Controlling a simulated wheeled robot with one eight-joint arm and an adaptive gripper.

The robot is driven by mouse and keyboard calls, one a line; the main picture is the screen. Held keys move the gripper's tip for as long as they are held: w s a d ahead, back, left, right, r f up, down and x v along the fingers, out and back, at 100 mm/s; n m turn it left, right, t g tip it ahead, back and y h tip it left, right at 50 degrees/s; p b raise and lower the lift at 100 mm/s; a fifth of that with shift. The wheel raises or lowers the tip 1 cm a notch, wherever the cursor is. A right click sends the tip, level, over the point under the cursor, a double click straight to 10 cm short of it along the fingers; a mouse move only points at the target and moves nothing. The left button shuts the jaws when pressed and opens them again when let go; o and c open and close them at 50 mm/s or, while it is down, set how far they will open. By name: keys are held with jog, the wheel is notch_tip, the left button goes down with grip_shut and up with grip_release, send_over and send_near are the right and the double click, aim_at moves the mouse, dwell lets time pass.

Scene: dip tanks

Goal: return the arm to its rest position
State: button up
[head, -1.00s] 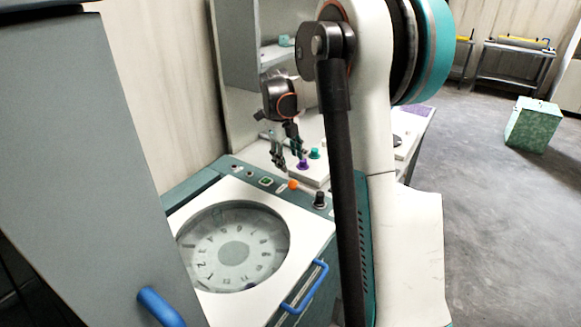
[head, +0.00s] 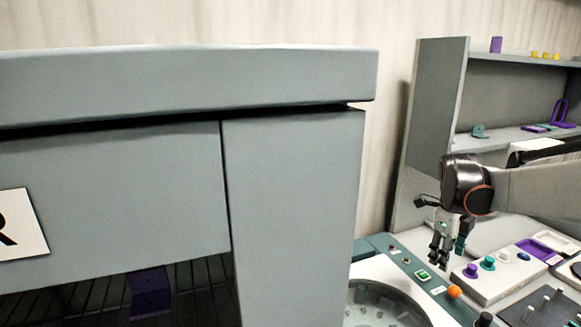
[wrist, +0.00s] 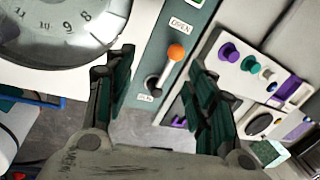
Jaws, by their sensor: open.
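My gripper (head: 446,252) is open and empty. In the head view it points down over the back edge of the control panel, left of the white block with coloured knobs. In the wrist view my gripper (wrist: 165,100) has its two green fingers spread wide, with nothing between them but the panel and the floor beyond. My arm reaches in from the right of the head view, bent at the wrist joint.
A round numbered dial (wrist: 55,25) sits in a white top. An orange-tipped lever (wrist: 175,53) rises from the panel. A white block with knobs (head: 490,283) stands to the right. A large grey cabinet (head: 295,200) fills the left. Shelves (head: 510,135) stand behind.

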jog(key=s+a+r+n+t+y, duration=0.1)
jog(key=s+a+r+n+t, duration=0.15)
jog(key=s+a+n, duration=0.4)
jog(key=s+a+r+n+t, duration=0.1)
jog(key=s+a+r+n, duration=0.3)
jog(key=a+n, duration=0.45)
jog(key=s+a+f+n+t, duration=0.1)
jog(key=s+a+f+n, duration=0.1)
jog(key=s+n, duration=0.5)
jog(key=s+a+f+n+t+y, duration=0.1)
jog(key=s+a+f+n, duration=0.1)
jog(key=s+a+n, duration=0.3)
jog(key=s+n, duration=0.2)
jog(key=shift+s+a+f+n, duration=0.2)
jog(key=shift+a+f+n, duration=0.05)
jog(key=shift+f+n, duration=0.15)
jog(key=shift+t, duration=0.25)
